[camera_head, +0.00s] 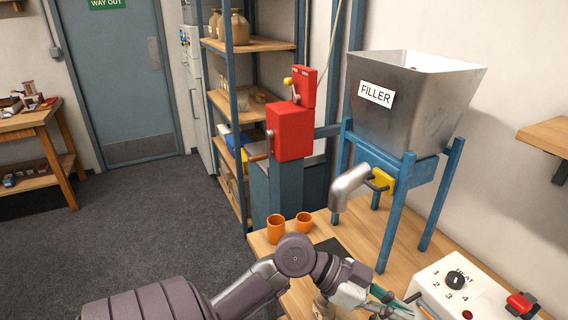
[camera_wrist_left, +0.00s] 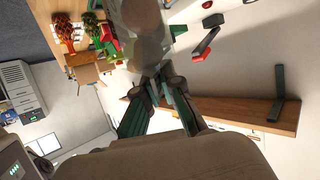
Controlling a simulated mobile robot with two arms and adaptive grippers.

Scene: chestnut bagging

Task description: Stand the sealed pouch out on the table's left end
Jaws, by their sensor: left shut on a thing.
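My left arm comes in low across the head view, and its gripper (camera_head: 408,298) is beside the white sealer (camera_head: 465,285) at the right. In the left wrist view my left gripper's fingers (camera_wrist_left: 160,82) are closed on a translucent, brownish pouch (camera_wrist_left: 148,38). The pouch extends from the fingertips past the top edge of that view. Whether its top is sealed cannot be told. In the head view I cannot make out the held pouch clearly. The wooden table (camera_head: 262,246) shows at its left end. My right gripper is not in view.
Two orange cups (camera_head: 275,228) (camera_head: 304,222) stand at the table's left end. A dark flat plate (camera_head: 330,246) lies near them. The steel filler hopper (camera_head: 415,105) stands on blue legs behind my arm, its spout (camera_head: 350,186) over the table. A red machine (camera_head: 290,130) stands beyond the table.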

